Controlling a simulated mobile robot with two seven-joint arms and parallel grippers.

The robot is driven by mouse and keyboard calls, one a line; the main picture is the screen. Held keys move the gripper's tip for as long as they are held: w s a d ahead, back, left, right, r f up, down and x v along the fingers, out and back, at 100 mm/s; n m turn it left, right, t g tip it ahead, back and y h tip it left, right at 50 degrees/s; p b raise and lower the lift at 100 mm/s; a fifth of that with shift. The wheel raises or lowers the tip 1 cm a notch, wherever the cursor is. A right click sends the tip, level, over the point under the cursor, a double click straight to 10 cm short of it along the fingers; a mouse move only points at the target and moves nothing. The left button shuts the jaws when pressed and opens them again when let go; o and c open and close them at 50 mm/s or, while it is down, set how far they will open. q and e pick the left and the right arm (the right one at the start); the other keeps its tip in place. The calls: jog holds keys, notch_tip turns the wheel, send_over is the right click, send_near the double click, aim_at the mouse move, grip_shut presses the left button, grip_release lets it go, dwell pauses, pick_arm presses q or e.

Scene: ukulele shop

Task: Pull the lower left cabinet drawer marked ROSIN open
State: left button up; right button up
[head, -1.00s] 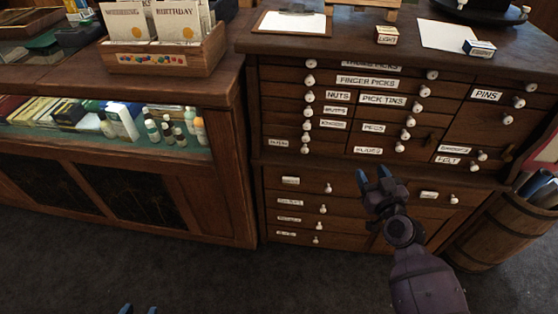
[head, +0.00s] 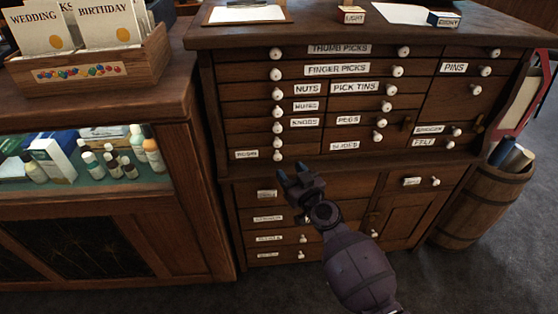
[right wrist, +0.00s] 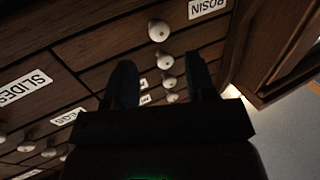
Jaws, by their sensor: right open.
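The ROSIN drawer is a narrow wooden drawer at the lower left of the cabinet's upper block, its white label (head: 246,155) left of a round white knob (head: 278,155). It sits flush with the front. My right gripper (head: 292,172) is open and empty, just below and right of that knob in the head view, apart from it. In the right wrist view, turned over, the ROSIN label (right wrist: 207,7) is at the top edge with a knob (right wrist: 158,31) beside it. The two dark fingers stand apart there, several knobs showing between them. My left gripper is not in view.
The wooden cabinet (head: 345,165) has several other closed drawers with white knobs. A glass-fronted counter (head: 175,187) with bottles stands close on the left. A barrel (head: 478,205) with rolls stands on the right. Dark carpet (head: 345,290) is free in front.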

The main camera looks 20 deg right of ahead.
aim_at(279, 158)
jog(key=shift+w+a+f, duration=0.1)
jog(key=shift+w+a, duration=0.1)
jog(key=shift+w, duration=1.3)
jog(key=shift+w+a, duration=0.15)
jog(key=shift+w, duration=1.35)
jog(key=shift+c, duration=0.5)
grip_shut()
